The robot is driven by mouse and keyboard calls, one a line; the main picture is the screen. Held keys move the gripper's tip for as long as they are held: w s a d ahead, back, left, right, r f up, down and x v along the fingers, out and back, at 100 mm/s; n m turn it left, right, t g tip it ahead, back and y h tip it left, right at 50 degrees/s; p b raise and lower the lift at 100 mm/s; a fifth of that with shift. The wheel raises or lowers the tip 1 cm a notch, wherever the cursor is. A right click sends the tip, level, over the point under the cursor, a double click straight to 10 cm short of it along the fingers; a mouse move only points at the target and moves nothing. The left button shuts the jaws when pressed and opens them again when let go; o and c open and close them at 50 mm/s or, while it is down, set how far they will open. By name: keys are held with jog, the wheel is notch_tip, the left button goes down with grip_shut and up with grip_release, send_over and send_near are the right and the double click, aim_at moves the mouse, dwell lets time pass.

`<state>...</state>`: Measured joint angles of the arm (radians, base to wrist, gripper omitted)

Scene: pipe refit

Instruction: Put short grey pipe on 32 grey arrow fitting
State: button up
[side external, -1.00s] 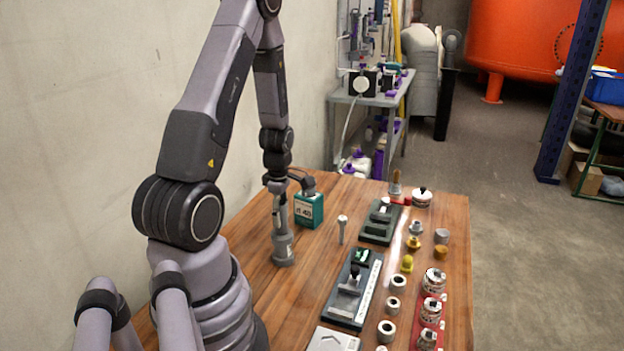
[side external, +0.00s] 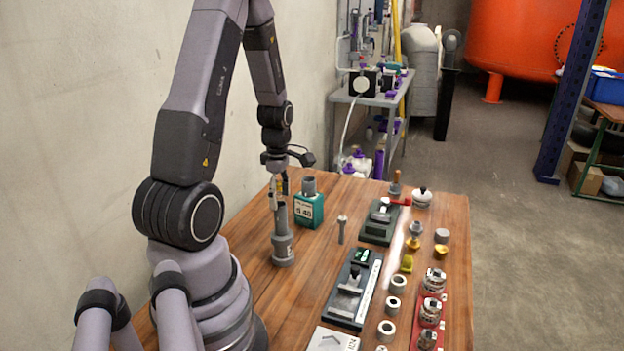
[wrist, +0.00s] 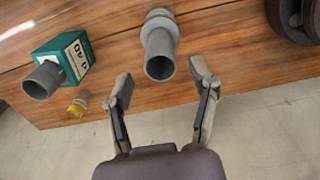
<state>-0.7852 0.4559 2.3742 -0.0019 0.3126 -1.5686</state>
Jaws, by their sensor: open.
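An upright grey pipe (side external: 282,222) stands on a wider grey fitting (side external: 283,252) at the left of the wooden table. In the wrist view the pipe's open end (wrist: 160,64) faces the camera, with the wider fitting (wrist: 160,16) beyond it. My gripper (wrist: 163,80) is open, with one finger on each side of the pipe's open end and visible gaps between. In the side view my gripper (side external: 280,190) is just above the pipe top. No arrow or 32 marking on this fitting is readable.
A teal block (side external: 308,209) marked 40 with a grey tube on top stands close to the right of the pipe. A metal pin (side external: 342,229), two dark fixtures and several rings and fittings fill the right side.

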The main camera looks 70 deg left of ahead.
notch_tip(320, 180, up, 6)
jog(key=shift+r, duration=0.1)
jog(key=shift+w+d+r, duration=0.1)
jog(key=shift+r, duration=0.2)
jog(key=w+d+r+m+t+y, duration=0.1)
jog(key=w+d+r+m+t, duration=0.1)
jog(key=d+r+m, duration=0.55)
jog(key=s+d+r+m+t, duration=0.1)
jog(key=s+d+r+m, duration=0.3)
jog(key=m, duration=0.5)
jog(key=s+d+r+m+t+h, duration=0.1)
jog(key=s+d+r+m, duration=0.3)
jog(key=d+m, duration=0.5)
jog(key=shift+d+r+m+t, duration=0.25)
jog(key=shift+r+m+t, duration=0.4)
jog(key=shift+m+t, duration=0.15)
